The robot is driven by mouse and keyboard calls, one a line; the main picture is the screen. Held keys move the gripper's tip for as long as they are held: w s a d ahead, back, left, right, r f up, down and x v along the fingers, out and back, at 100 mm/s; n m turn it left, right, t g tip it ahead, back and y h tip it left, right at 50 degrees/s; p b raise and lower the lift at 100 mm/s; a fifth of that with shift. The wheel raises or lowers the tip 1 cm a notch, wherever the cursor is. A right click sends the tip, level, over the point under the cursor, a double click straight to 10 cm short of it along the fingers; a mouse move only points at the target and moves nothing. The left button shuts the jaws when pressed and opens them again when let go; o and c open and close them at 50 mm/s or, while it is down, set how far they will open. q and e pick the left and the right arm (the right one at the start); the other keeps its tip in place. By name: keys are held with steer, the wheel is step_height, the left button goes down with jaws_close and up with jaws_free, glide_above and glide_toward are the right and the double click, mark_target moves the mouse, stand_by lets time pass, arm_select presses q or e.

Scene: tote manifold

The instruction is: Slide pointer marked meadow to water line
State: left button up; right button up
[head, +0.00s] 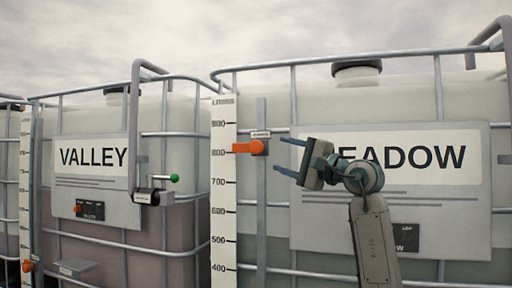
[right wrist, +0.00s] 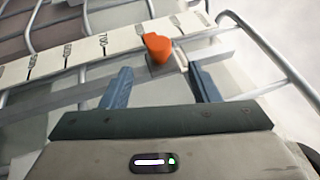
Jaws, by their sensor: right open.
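The orange pointer (head: 248,147) sits on its vertical rail (head: 261,190) beside the white scale (head: 223,195) of the MEADOW tote (head: 463,210), just above the 800 mark. Lower down, the tote wall looks darker and greenish from about the 500 mark; this seems to be the water line, but it is faint. My right gripper (head: 280,154) is open and empty, its fingers aimed left at the pointer from the right. In the right wrist view the pointer (right wrist: 157,47) shows just beyond and between the open fingertips (right wrist: 160,80), apart from both. My left gripper is out of view.
The MEADOW sign (head: 400,160) is behind my right arm. Metal cage bars (head: 294,95) run around the tote. To the left is the VALLEY tote (head: 180,225), with a green-knobbed valve handle (head: 160,190) and its own scale and orange pointer (head: 27,266).

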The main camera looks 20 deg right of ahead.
mark_target(261, 147)
steer(key=p+x, duration=0.4)
steer(key=x, duration=0.5)
steer(key=shift+r+p, duration=0.1)
steer(key=shift+p, duration=0.3)
steer(key=shift+w+a, duration=0.3)
steer(key=shift+w, duration=0.2)
